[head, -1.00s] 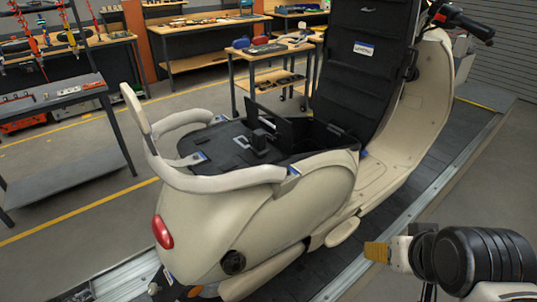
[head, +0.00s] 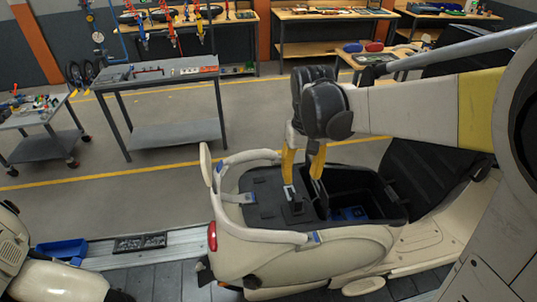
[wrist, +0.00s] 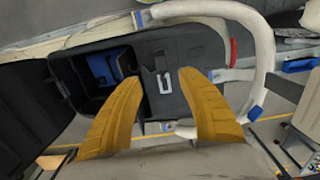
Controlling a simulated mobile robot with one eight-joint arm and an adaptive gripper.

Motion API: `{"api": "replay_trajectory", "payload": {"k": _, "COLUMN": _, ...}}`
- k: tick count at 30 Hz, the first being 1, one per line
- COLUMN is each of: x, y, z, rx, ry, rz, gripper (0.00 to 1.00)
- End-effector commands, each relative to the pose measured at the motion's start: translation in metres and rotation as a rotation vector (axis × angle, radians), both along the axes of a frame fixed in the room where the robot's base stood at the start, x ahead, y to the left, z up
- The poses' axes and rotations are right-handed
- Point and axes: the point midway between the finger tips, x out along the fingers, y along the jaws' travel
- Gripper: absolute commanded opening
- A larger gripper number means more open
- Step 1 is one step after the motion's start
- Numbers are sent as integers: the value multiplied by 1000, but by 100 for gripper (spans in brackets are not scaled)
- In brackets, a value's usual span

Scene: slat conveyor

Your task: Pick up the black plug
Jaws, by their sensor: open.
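The black plug (head: 294,208) appears as a small dark upright block on the black panel (head: 262,200) in the scooter's open seat area. It is hard to separate from the dark panel. My gripper (head: 302,181) points down over this area with its two yellow fingers apart and nothing visibly held. The fingertips are close to the plug, but I cannot tell whether they touch it. In the wrist view, the open fingers (wrist: 160,80) frame a pale U-shaped mark on the panel (wrist: 190,50). The plug is not clearly distinguishable there.
The open storage compartment (head: 347,184) beside the panel holds a blue object (head: 350,213). A cream grab rail (head: 262,233) curves around the panel. The raised black seat (head: 432,175) stands at the right. A grey work table (head: 165,82) stands behind, across clear floor.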

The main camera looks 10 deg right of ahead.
Motion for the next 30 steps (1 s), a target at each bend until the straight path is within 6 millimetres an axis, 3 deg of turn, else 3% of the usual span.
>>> {"api": "replay_trajectory", "payload": {"k": 6, "x": 0, "y": 0, "z": -38, "rx": 0, "ry": 2, "rz": 0, "gripper": 47}}
{"api": "replay_trajectory", "payload": {"k": 14, "x": -1, "y": 1, "z": -62, "rx": 0, "ry": 1, "rz": 0, "gripper": 47}}
{"api": "replay_trajectory", "payload": {"k": 21, "x": -2, "y": 2, "z": -98, "rx": -1, "ry": 0, "rz": -1, "gripper": 47}}
{"api": "replay_trajectory", "payload": {"k": 30, "x": -2, "y": 2, "z": -105, "rx": -2, "ry": -1, "rz": -1, "gripper": 47}}
